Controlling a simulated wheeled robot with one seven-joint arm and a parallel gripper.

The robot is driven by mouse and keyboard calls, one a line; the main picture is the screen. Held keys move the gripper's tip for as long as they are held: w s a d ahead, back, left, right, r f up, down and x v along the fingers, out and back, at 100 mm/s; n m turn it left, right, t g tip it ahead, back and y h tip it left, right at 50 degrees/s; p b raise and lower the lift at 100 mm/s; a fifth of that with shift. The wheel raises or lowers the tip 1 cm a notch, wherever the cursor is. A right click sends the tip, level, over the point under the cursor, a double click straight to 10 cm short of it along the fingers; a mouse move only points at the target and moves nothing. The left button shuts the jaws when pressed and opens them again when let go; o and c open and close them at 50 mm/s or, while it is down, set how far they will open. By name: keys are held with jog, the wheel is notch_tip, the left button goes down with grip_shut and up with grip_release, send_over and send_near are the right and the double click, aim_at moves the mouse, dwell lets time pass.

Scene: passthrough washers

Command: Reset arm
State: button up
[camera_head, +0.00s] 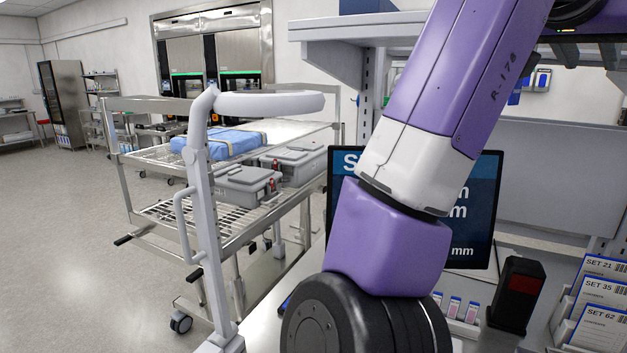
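My own purple and white arm (415,160) fills the right middle of the head view. It runs from the top right down to a large dark round joint at the bottom centre. My gripper is not in view, so its state and anything in it are hidden. The arm stands in front of a monitor (480,205) and covers much of its screen.
A metal cart (162,212) at the left carries grey cases (247,184) and a blue wrapped pack (222,144). A counter at the right holds a black device with a red window (518,292) and labelled set cards (600,325). Open floor (70,230) lies at far left.

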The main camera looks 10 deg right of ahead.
jog(key=w+a+r+n+t+h, duration=0.35)
jog(key=w+a+t, duration=0.25)
jog(key=t, duration=0.2)
jog(key=s+a+f+n+t+y, duration=0.2)
jog(key=a+f+n+t+y, duration=0.4)
jog(key=f, duration=0.7)
jog(key=s+a+f+n+t+y, duration=0.1)
jog(key=a+f+n+t+y, duration=0.45)
jog(key=f, duration=0.85)
jog(key=s+a+f+g+y, duration=0.1)
jog(key=s+f+g, duration=0.2)
jog(key=s+f, duration=0.7)
jog(key=s+f+m+g+y, duration=0.1)
jog(key=s+f+g, duration=0.3)
jog(key=s+f, duration=0.6)
jog(key=s+a+f+m+g+y, duration=0.1)
jog(key=s+f+g, duration=0.3)
jog(key=s+f, duration=0.6)
jog(key=s+y, duration=0.1)
jog(key=s, duration=0.8)
jog(key=shift+a+f+y, duration=0.2)
jog(key=shift+a+y, duration=0.1)
jog(key=shift+a, duration=0.05)
